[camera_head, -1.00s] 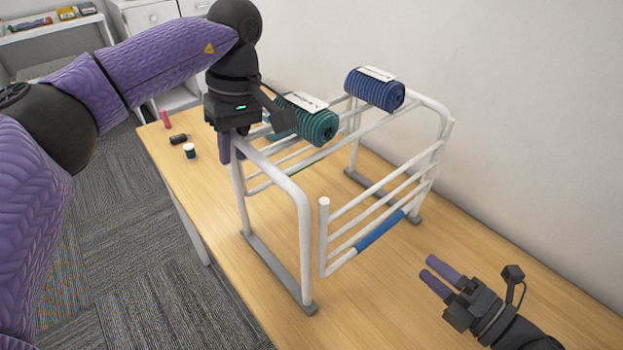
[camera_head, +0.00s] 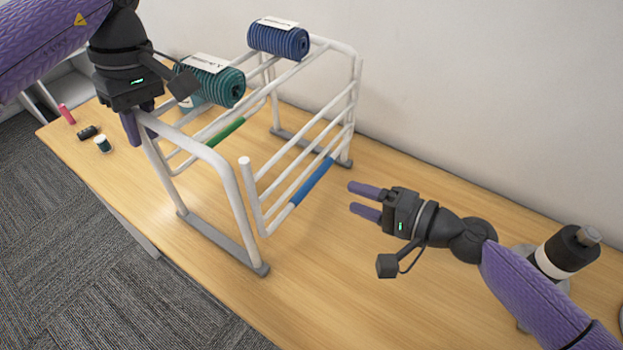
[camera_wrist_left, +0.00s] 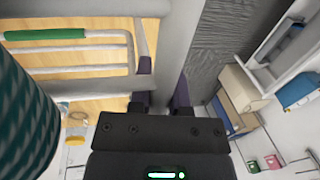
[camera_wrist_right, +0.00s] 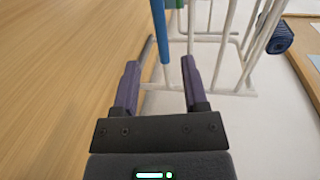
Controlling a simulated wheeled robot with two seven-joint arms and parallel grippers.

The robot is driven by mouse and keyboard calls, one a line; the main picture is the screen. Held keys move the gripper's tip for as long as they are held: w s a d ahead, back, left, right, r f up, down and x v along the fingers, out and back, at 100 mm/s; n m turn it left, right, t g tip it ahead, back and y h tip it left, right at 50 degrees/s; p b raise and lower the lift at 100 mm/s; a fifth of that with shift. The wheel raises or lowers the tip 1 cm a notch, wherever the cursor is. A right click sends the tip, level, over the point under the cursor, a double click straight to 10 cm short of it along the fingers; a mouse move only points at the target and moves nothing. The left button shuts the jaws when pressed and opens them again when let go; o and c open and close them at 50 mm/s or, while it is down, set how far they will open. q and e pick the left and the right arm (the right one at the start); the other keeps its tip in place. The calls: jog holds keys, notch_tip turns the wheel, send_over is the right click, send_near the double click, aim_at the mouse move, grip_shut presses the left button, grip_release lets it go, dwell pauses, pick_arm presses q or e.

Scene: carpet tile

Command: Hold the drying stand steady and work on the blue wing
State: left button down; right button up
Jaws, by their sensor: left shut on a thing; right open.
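The white tubular drying stand (camera_head: 231,190) stands on the wooden table. Its near wing carries a blue sleeve (camera_head: 312,182) on its outer bar and hangs down at an angle. A green sleeve (camera_head: 226,132) marks a bar on the other side; it also shows in the left wrist view (camera_wrist_left: 45,34). My left gripper (camera_head: 139,128) is shut on the stand's top rail at its left corner. My right gripper (camera_head: 365,201) is open and empty, to the right of the blue wing and apart from it. In the right wrist view the blue sleeve (camera_wrist_right: 161,30) lies ahead, beyond the fingertips.
A rolled teal towel (camera_head: 212,84) and a rolled blue towel (camera_head: 279,40) lie on top of the stand. Small items, including a red cylinder (camera_head: 66,114), lie at the table's left end. A black-and-white bottle (camera_head: 566,252) stands at right. The wall runs close behind.

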aim_at(311, 179)
jog(key=x, duration=1)
jog(key=shift+c, duration=0.3)
grip_shut()
dwell(0.7)
